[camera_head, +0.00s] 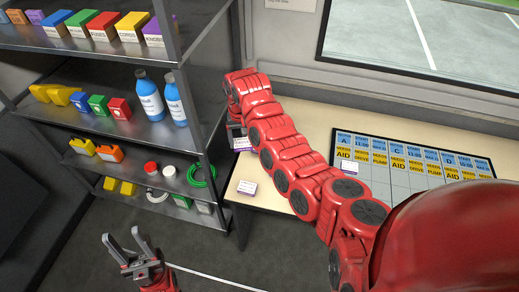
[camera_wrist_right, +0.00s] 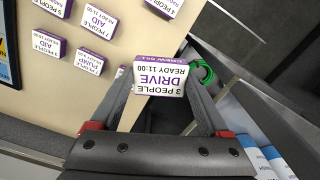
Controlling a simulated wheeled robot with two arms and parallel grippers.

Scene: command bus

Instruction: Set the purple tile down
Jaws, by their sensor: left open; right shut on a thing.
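The purple tile (camera_wrist_right: 160,76), white-faced with a purple band and the words "3 PEOPLE DRIVE READY 11:00", is between the fingertips of my right gripper (camera_wrist_right: 163,88) in the right wrist view. The gripper is shut on it, near the table's edge; its height above the table is hard to tell. In the head view my right gripper (camera_head: 236,128) is at the left end of the table (camera_head: 262,172), beside the shelf, partly hidden by its own wrist. My left gripper (camera_head: 140,262) is open and empty, low over the floor.
Several similar purple tiles lie on the table, one of them nearby (camera_wrist_right: 97,68). A board (camera_head: 404,183) with blue and yellow cards lies to the right. The metal shelf (camera_head: 190,62), with blue bottles (camera_head: 150,98), stands close left of my right gripper.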

